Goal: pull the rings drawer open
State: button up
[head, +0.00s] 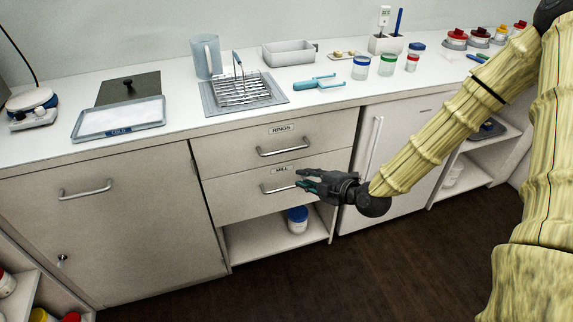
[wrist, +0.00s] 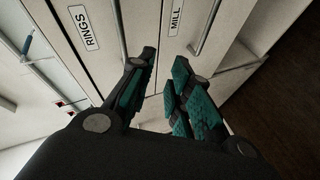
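The rings drawer (head: 228,152) is the upper drawer under the counter, with a RINGS label and a bar handle (head: 283,151). Its front looks flush with the cabinet, so it appears shut. In the wrist view the RINGS label (wrist: 84,27) is at upper left, and the handle (wrist: 119,28) runs down towards the left finger, which hides its lower end. My gripper (head: 299,179) is in front of the drawers, overlapping the right end of the mill drawer's handle in the head view. In the wrist view its fingers (wrist: 164,72) are apart with nothing seen between them.
The mill drawer (head: 235,197) is directly below, with its own handle (wrist: 207,28). An open shelf with a blue-lidded jar (head: 297,220) is under it. A white door with a long vertical handle (head: 374,147) stands to the right. The floor (head: 330,275) in front is clear.

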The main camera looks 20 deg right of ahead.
aim_at(287, 150)
jog(key=w+a+n, duration=0.1)
jog(key=w, duration=0.3)
jog(key=w+r+n+t+b, duration=0.1)
jog(key=w, duration=0.3)
jog(key=w+a+n+t+b, duration=0.1)
jog(key=w, duration=0.3)
jog(key=shift+w+a+r+y, duration=0.2)
jog(key=shift+a+r+y, duration=0.05)
jog(key=shift+a+y, duration=0.1)
grip_shut()
